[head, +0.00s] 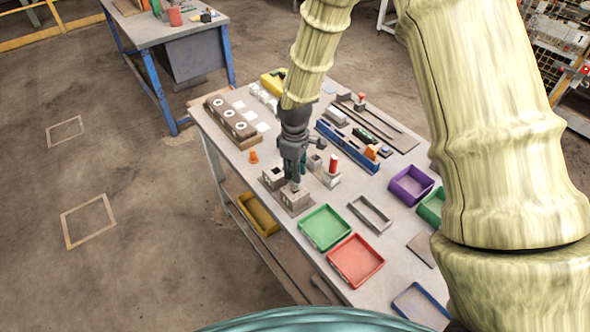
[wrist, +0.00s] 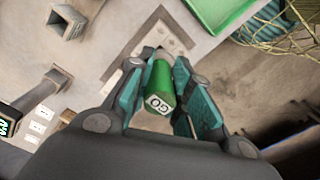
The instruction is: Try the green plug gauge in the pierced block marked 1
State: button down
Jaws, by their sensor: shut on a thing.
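In the head view the gauge is hidden by the gripper. A pale pierced block (head: 296,197) on a brown base stands right under the fingertips. The wrist view shows part of this block (wrist: 150,50) beyond the gauge. Whether the gauge's far end is in a hole or above it cannot be told. A second pierced block (head: 272,178) stands just left. No number is legible on either block.
A red gauge (head: 333,163) stands in a grey block right of my gripper. Green (head: 324,228) and red (head: 355,262) trays lie nearer me. A blue rack (head: 347,147) and a wooden holder with white rings (head: 231,123) stand farther back. A grey frame (head: 370,214) lies right.

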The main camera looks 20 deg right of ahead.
jog(key=shift+f, duration=0.35)
dwell(1.1)
jog(key=shift+r, duration=0.1)
jog(key=shift+r+p, duration=1.6)
jog(key=shift+r, duration=0.9)
